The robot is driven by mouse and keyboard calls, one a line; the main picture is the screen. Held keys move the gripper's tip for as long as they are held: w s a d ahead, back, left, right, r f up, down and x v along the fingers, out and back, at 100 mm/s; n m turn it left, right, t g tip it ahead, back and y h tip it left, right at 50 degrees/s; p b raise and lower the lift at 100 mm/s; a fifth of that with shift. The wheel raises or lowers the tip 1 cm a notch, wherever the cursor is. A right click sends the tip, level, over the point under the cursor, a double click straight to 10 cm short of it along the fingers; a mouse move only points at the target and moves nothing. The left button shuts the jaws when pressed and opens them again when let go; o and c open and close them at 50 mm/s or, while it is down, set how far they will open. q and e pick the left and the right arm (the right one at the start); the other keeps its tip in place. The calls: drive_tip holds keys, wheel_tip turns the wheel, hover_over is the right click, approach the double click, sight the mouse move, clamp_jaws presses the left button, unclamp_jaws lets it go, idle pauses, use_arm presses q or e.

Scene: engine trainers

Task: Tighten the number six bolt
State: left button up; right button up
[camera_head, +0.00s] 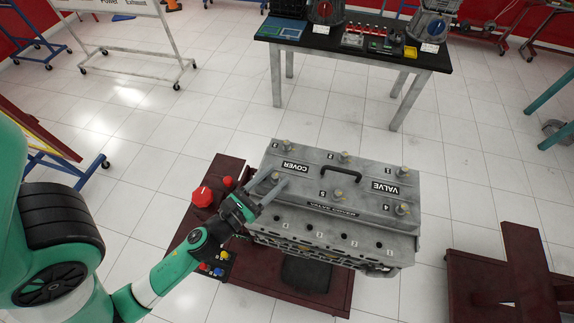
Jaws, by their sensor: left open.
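A grey engine block (330,235) carries a grey valve cover (345,180) with "VALVE COVER" lettering and a black handle (341,173). Bolts stand in two rows, with printed numbers 1 to 5 readable beside them. The near-left bolt (275,176), in the position of number six, has its number hidden. My left gripper (275,190) is open at the cover's near-left corner, its fingers reaching toward that bolt. I cannot tell whether they touch it. My right gripper is out of view.
The engine rests on a dark red stand with a red knob (202,196) and small coloured buttons at its left. A black-topped table (350,45) with parts stands behind. Another dark red frame (530,275) is at right. Tiled floor between is clear.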

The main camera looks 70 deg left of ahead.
use_arm(q)
drive_tip(key=shift+w+a, duration=0.25)
drive_tip(key=shift+w, duration=0.3)
drive_tip(key=shift+s, duration=0.1)
drive_tip(key=shift+c, duration=0.5)
clamp_jaws()
